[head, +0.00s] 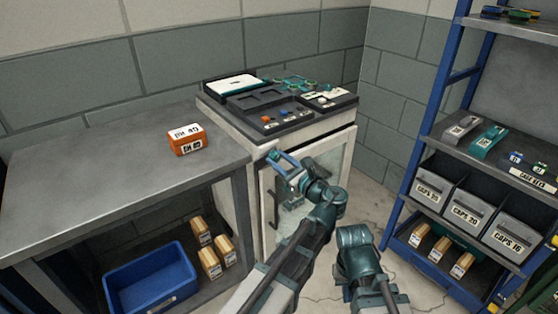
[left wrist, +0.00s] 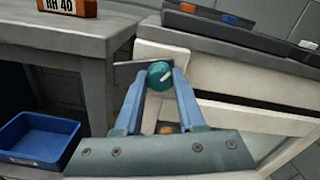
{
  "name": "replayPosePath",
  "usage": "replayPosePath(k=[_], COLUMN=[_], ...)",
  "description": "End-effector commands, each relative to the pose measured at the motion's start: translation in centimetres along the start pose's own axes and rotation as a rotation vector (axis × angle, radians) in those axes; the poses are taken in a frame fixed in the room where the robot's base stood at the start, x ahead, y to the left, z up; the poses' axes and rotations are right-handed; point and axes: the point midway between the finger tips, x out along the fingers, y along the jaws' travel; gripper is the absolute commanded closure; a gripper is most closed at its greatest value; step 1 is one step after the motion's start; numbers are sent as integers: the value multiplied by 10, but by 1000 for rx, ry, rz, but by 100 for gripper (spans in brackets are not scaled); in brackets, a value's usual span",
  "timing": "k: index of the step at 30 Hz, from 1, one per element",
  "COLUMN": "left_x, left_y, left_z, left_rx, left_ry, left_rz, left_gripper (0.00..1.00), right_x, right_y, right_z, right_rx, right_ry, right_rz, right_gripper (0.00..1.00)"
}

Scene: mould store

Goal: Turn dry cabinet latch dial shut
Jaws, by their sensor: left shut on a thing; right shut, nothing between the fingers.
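The dry cabinet (head: 345,150) is white with a glass-panelled door, and stands to the right of the grey bench. Its latch dial (left wrist: 160,75) is a round teal knob with a white mark, at the door's upper left edge. The mark looks slanted, rising to the right in the left wrist view. My left gripper (head: 275,158) is shut on the dial, with one blue finger on each side of it in the left wrist view (left wrist: 160,78). In the head view the dial is mostly hidden by the fingers. My right arm shows at the lower middle, but its gripper fingers do not show.
An orange RH 40 box (head: 187,140) sits on the grey bench (head: 95,180). A blue bin (head: 150,282) and several small boxes stand on the shelf beneath. A dark tray (head: 285,118) lies on the cabinet. A blue-framed rack (head: 425,120) stands at the right, with open floor between.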

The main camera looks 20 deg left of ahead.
Motion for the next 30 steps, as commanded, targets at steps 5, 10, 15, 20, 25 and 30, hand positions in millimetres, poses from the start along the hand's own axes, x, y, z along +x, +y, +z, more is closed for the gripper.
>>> replayPosePath(k=[5,10,15,20,25,30], left_x=[0,0,0,0,0,0], left_y=[1,1,2,2,2,3], left_z=[0,0,0,-1,-1,-1], left_rx=[-168,-330,-491,-643,-804,-954], left_ry=[0,0,0,0,0,1], left_rz=[0,0,0,0,1,1], left_gripper=[100,100,100,100,100,100], right_x=[0,0,1,1,2,2], right_y=[0,0,0,0,0,0], right_z=[0,0,0,0,0,0], right_rx=[0,0,0,0,0,0], right_ry=[0,0,0,0,0,0], right_rz=[0,0,0,0,0,0], right_gripper=[100,100,100,100,100,100])
